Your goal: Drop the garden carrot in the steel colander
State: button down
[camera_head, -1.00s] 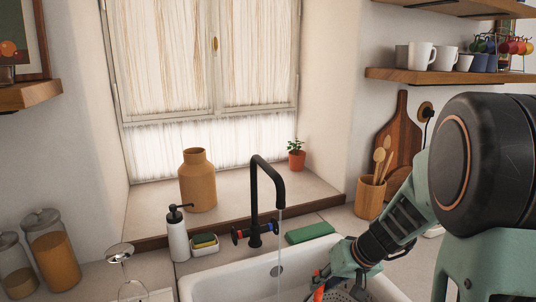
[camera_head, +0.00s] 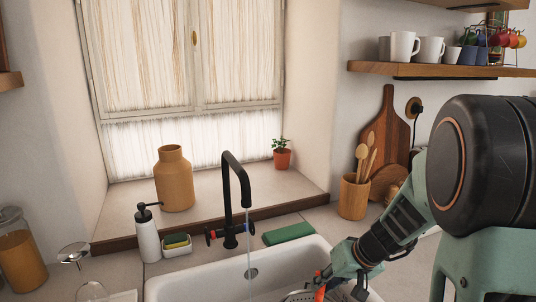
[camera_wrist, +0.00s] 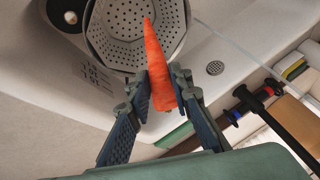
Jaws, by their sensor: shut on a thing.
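The orange carrot (camera_wrist: 158,70) is held between the two fingers of my gripper (camera_wrist: 162,88), with its narrow tip pointing up in the wrist view. A bit of the carrot (camera_head: 320,291) also shows at the bottom of the head view beside my gripper (camera_head: 335,280). The steel colander (camera_wrist: 112,30) is a perforated grey bowl in the sink, just beyond the gripper in the wrist view. The carrot's tip overlaps the colander's interior and rim in that view. In the head view the colander (camera_head: 300,295) shows only as a sliver at the bottom edge, mostly cut off.
The white sink (camera_head: 190,284) has a black faucet (camera_head: 232,190) with running water. A soap bottle (camera_head: 147,238), sponge holder (camera_head: 177,245) and green cloth (camera_head: 287,234) stand behind it. A utensil holder (camera_head: 353,197) is at the right. A wine glass (camera_head: 75,256) stands at the left.

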notch_tip(320, 180, down, 6)
jog(key=b, duration=0.2)
jog(key=shift+r+b, duration=0.1)
jog(key=shift+b, duration=0.3)
jog(key=c, duration=1.7)
grip_release()
jog(key=shift+o, duration=0.2)
jog(key=v, duration=1.2)
jog(key=shift+s, duration=0.1)
